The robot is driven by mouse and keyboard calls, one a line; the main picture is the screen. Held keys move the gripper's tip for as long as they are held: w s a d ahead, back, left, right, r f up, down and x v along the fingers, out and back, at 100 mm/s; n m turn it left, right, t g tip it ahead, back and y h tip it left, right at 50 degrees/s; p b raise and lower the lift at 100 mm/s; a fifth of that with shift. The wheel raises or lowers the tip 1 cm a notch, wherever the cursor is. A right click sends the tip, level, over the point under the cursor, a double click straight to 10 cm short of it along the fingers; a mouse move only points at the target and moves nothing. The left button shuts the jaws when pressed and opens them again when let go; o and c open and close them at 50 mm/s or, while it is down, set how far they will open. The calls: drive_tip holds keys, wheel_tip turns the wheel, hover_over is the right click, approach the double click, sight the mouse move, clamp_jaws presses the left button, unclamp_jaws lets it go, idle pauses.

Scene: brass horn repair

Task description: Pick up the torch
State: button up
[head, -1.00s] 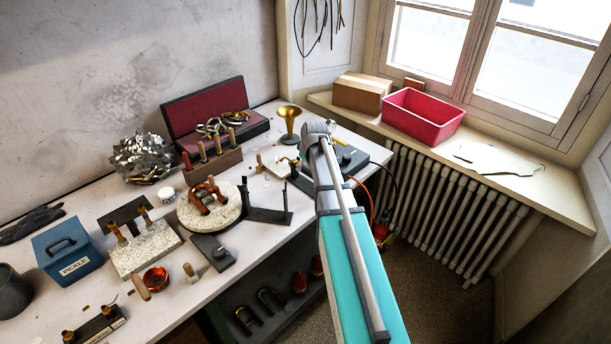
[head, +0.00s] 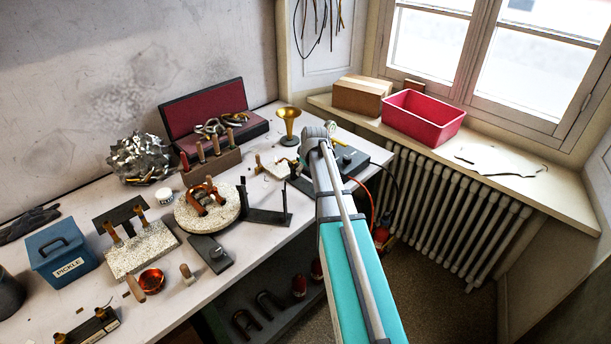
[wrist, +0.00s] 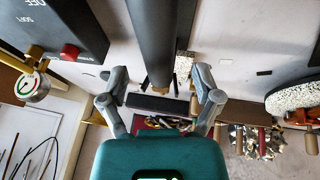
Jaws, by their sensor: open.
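In the wrist view a thick dark grey cylinder with a brass-coloured tip, which looks like the torch (wrist: 163,40), runs down from the top edge between my fingers. My gripper (wrist: 160,103) is open, with one grey finger on each side of the cylinder's tip. I see gaps on both sides, and no contact shows. In the head view my arm reaches over the bench's right end, and its wrist hides the gripper and the torch.
A dark control box (wrist: 55,30) with a red knob and a pressure gauge (wrist: 32,87) are close by. A brass bell (head: 289,122), red-lined case (head: 200,105) and round turntable (head: 215,215) stand on the bench. A pink bin (head: 422,115) is on the sill.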

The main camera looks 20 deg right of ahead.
drive_tip(key=shift+b+x, duration=0.95)
drive_tip(key=shift+x, duration=0.4)
drive_tip(key=shift+f, duration=0.3)
idle(0.3)
clamp_jaws()
idle(0.3)
